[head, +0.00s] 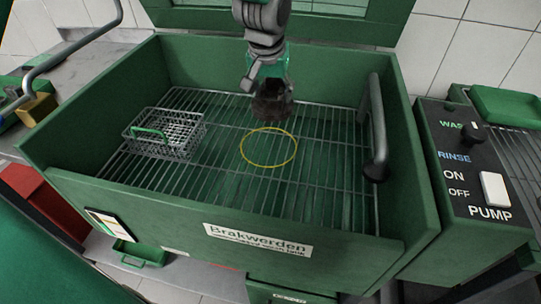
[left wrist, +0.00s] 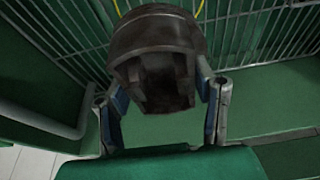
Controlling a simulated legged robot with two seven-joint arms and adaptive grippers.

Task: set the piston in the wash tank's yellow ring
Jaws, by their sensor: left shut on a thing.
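The piston (head: 272,101) is a dark, grimy cylinder held over the wash tank (head: 330,249). My left gripper (head: 268,84) comes in from the top of the head view and is shut on it. In the left wrist view the piston (left wrist: 150,40) sits between the two fingers, with its hollow side facing the camera. The yellow ring (head: 269,147) is a thin circle on the tank's wire grate, empty. In the head view the piston appears above the ring's far edge, apart from it. Part of the ring shows behind the piston in the left wrist view. My right gripper is not in view.
A wire basket (head: 166,134) with a green handle stands on the grate left of the ring. A grey pipe (head: 375,130) with a dark end stands at the tank's right wall. A pump control panel (head: 474,170) is outside on the right. The grate around the ring is clear.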

